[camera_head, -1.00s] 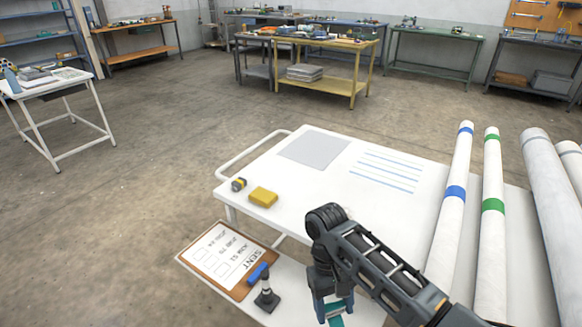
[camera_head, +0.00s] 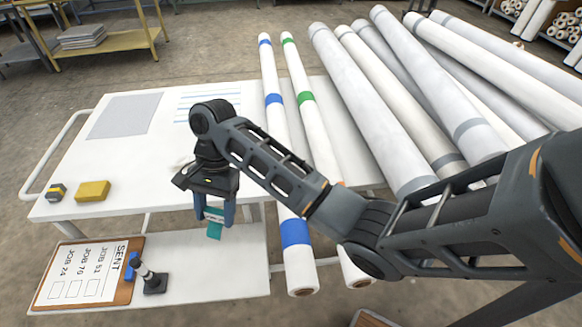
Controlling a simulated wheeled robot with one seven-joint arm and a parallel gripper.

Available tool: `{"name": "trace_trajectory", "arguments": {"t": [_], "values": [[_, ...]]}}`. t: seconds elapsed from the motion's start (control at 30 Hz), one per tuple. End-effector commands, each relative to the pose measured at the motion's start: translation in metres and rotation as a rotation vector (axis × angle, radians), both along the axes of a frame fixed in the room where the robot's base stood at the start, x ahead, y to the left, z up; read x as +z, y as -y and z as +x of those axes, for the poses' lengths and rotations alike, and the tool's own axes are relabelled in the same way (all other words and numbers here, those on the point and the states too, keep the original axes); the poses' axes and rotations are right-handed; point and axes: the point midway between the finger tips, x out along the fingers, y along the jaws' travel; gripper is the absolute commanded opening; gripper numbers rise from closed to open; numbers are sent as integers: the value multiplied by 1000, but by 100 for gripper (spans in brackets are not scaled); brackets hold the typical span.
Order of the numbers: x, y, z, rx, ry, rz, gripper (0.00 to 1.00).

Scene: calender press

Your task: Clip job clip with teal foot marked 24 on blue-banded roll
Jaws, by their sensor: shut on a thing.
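My gripper (camera_head: 214,216) is shut on the job clip (camera_head: 214,230), whose teal foot shows below the fingers. No number can be read on the clip from here. The gripper hangs over the lower shelf of the white cart, to the left of the blue-banded roll. The blue-banded roll (camera_head: 295,265) is white with blue bands at its near end, middle and far end. My arm covers part of it. Its near end sticks out past the cart's edge. A green-banded roll (camera_head: 305,98) lies just to its right, partly hidden by my arm.
Thick grey-white rolls (camera_head: 360,100) lie to the right. On the white top (camera_head: 75,150) are a yellow block (camera_head: 93,191), a tape measure (camera_head: 57,192) and a grey sheet (camera_head: 125,115). The lower shelf (camera_head: 215,275) holds a clipboard (camera_head: 85,275) and a dark stamp-like tool (camera_head: 152,279).

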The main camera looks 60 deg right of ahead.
Motion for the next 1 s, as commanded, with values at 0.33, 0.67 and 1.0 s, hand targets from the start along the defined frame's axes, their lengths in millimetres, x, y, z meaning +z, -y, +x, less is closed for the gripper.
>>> {"name": "trace_trajectory", "arguments": {"t": [0.33,0.67,1.0], "values": [[29,56,-31,-490,0,2,32],[40,86,-54,-734,-1,0,32],[53,124,-90,-1026,0,-1,32]]}}
